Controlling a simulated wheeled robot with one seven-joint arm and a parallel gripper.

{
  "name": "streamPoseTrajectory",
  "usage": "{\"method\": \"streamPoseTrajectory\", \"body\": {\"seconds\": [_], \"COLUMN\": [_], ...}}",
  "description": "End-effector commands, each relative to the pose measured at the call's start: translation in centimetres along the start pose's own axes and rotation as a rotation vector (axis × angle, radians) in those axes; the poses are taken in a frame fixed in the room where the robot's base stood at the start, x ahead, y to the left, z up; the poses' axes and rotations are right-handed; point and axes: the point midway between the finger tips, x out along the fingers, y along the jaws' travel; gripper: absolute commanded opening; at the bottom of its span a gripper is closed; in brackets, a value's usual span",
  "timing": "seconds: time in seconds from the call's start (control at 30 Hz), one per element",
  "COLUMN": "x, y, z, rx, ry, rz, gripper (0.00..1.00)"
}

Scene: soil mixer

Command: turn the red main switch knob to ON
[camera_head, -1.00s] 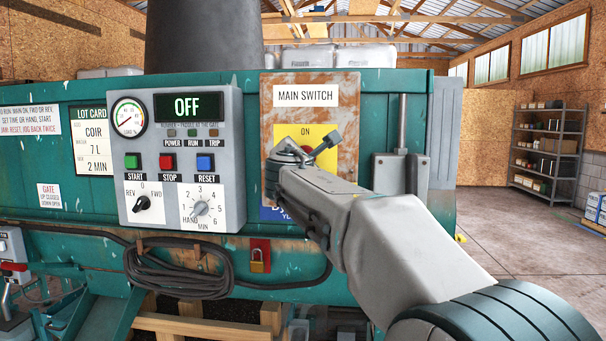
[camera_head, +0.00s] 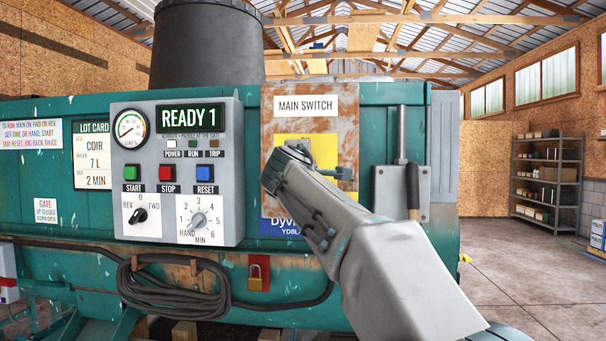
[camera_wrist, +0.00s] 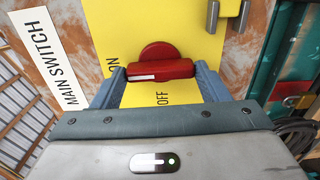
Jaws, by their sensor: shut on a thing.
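The red main switch knob (camera_wrist: 158,54) sits on a yellow plate (camera_wrist: 118,30) in the wrist view. My gripper (camera_wrist: 160,72) is shut on the knob's grip bar, one finger at each end. The white mark on the bar points left, toward the ON lettering; OFF is printed below the bar. In the head view my gripper (camera_head: 304,162) is in front of the yellow plate and hides the knob. The display (camera_head: 191,116) reads READY 1 and the POWER lamp (camera_head: 171,143) is white.
The grey control box (camera_head: 150,190) with buttons and dials stands left of the switch panel (camera_head: 342,125). A lever in a grey bracket (camera_head: 388,188) is close on the right. A padlock (camera_head: 257,276) and coiled cable (camera_head: 170,285) hang below. Open floor lies further right.

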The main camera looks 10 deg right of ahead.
Motion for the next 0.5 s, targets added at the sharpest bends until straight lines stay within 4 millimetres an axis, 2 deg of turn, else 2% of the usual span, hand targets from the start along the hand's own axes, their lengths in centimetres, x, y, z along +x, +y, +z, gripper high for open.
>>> {"method": "streamPoseTrajectory", "body": {"seconds": [0.5], "x": [0.03], "y": [-0.09], "z": [0.01], "rx": [0.042], "ry": [-0.001], "rz": [-0.002], "gripper": [0.45]}}
